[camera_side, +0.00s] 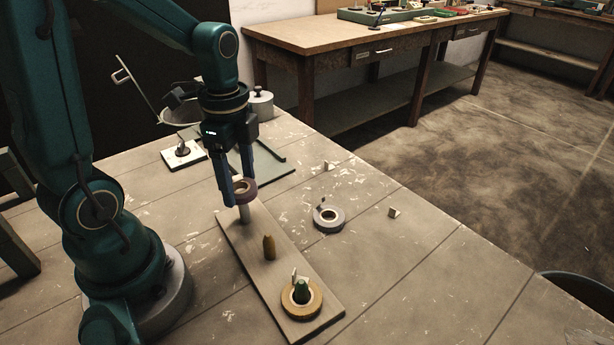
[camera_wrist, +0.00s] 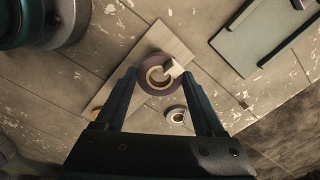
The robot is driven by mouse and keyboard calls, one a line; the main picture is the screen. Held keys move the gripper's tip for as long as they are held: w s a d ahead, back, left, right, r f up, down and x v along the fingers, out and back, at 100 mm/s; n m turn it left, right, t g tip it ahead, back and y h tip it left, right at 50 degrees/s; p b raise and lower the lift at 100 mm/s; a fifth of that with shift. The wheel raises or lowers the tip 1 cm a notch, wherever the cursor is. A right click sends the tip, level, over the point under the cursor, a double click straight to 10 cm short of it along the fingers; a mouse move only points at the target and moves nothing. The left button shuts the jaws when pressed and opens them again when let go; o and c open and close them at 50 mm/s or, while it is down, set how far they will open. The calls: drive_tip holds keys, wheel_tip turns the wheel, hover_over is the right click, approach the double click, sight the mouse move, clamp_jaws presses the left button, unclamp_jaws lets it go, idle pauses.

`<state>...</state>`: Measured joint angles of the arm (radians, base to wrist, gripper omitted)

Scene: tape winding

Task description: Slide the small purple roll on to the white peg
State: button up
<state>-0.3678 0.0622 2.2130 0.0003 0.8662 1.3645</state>
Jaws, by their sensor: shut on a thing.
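The small purple roll (camera_side: 246,196) is held flat between the two fingers of my gripper (camera_side: 239,190), which is shut on it. The roll hides the peg's top, so I cannot tell whether the tip is inside the hole. In the wrist view the purple roll (camera_wrist: 145,83) sits between the fingertips, with a pale tab across its right side. Its centre looks pale.
An olive-yellow peg (camera_side: 269,248) stands mid-board. A yellow-brown roll (camera_side: 288,303) surrounds the green peg (camera_side: 302,287) at the near end.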

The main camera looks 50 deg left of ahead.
drive_tip(key=shift+f, duration=0.1)
drive_tip(key=shift+f, duration=1.35)
drive_tip(key=o, duration=1.3)
drive_tip(key=shift+r, duration=0.1)
drive_tip(key=shift+r, duration=3.45)
